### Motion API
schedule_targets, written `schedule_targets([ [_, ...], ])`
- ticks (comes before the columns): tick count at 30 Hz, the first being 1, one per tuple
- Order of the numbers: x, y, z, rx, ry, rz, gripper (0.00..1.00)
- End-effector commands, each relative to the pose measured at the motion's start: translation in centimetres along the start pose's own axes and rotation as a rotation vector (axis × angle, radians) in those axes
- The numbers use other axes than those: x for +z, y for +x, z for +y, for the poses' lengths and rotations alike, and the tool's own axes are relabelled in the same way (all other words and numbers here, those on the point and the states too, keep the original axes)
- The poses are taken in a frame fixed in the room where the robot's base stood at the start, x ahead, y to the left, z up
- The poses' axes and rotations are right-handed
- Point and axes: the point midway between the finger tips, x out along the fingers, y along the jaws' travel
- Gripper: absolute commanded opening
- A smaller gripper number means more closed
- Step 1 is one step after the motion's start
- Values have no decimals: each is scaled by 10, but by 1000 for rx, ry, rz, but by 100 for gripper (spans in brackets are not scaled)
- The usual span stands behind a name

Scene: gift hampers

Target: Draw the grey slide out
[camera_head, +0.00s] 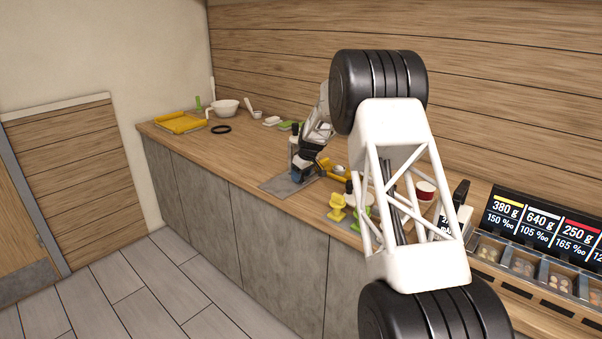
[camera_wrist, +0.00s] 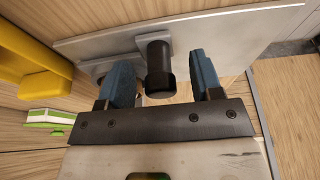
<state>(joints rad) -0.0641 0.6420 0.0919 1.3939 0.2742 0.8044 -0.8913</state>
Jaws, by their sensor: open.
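The grey slide looks like the flat grey plate (camera_wrist: 225,38) across the top of the wrist view. A black cylindrical knob (camera_wrist: 158,72) stands out from a small grey mount at the plate. My gripper (camera_wrist: 163,76) is open, with one blue finger on each side of the knob and a visible gap to each. In the head view my gripper (camera_head: 303,170) is low over the counter by a grey plate (camera_head: 274,186) near the front edge. My gripper hides part of that plate. I cannot tell how far the slide is in or out.
A yellow object (camera_wrist: 35,60) is close on the left in the wrist view, with a green-and-white item (camera_wrist: 50,116) below it. On the counter (camera_head: 255,160) are a yellow tray (camera_head: 181,123), a white bowl (camera_head: 224,108) and a black ring (camera_head: 221,129). A yellow piece (camera_head: 337,205) stands right of my gripper.

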Motion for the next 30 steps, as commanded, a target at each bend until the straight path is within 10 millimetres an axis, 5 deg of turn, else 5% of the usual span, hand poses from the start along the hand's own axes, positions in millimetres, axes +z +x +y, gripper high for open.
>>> schedule_targets([
  [4, 0, 0, 0, 0, 0, 0, 56],
  [12, 0, 0, 0, 0, 0, 0, 18],
  [30, 0, 0, -15, -1, 0, 0, 18],
])
